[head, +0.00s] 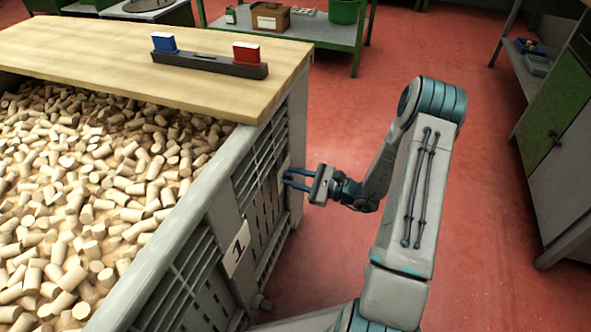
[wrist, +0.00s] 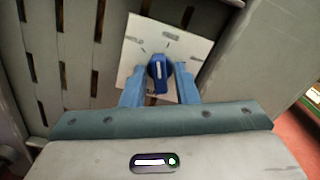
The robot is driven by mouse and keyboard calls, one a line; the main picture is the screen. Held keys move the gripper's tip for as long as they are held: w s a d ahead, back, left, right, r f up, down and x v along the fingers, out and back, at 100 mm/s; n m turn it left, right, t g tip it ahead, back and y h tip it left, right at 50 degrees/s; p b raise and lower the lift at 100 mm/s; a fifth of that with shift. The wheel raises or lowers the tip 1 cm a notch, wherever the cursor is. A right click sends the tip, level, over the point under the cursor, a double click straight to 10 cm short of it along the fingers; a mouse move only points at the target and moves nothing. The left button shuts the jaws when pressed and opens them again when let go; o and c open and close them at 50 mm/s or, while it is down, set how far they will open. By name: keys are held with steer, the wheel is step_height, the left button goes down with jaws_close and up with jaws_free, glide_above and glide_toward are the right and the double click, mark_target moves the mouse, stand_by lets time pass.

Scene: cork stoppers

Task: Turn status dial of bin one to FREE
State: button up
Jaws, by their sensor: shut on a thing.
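The status dial (wrist: 157,67) is a blue knob with a pale pointer line, on a white plate (wrist: 188,48) fixed to the bin's grey slatted side. My gripper (wrist: 161,80) has its two blue fingers on either side of the knob, shut on it. The marks on the plate are too small to read. In the head view my gripper (head: 287,180) reaches left to the side of the grey bin (head: 215,225), and the knob is hidden there. A white label with "1" (head: 238,248) is on the same side, nearer the camera.
The bin is full of cork stoppers (head: 110,170). A wooden board (head: 130,62) covers its far part and carries a dark holder (head: 210,66) with a blue and a red block. Open red floor (head: 500,200) lies to the right. A green-grey cabinet (head: 560,150) stands at far right.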

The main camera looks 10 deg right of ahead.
steer(key=shift+m+p, duration=1.85)
steer(key=shift+m, duration=0.45)
steer(key=o, duration=0.7)
steer(key=p+v, duration=0.2)
steer(key=v, duration=1.2)
steer(key=shift+p, duration=0.3)
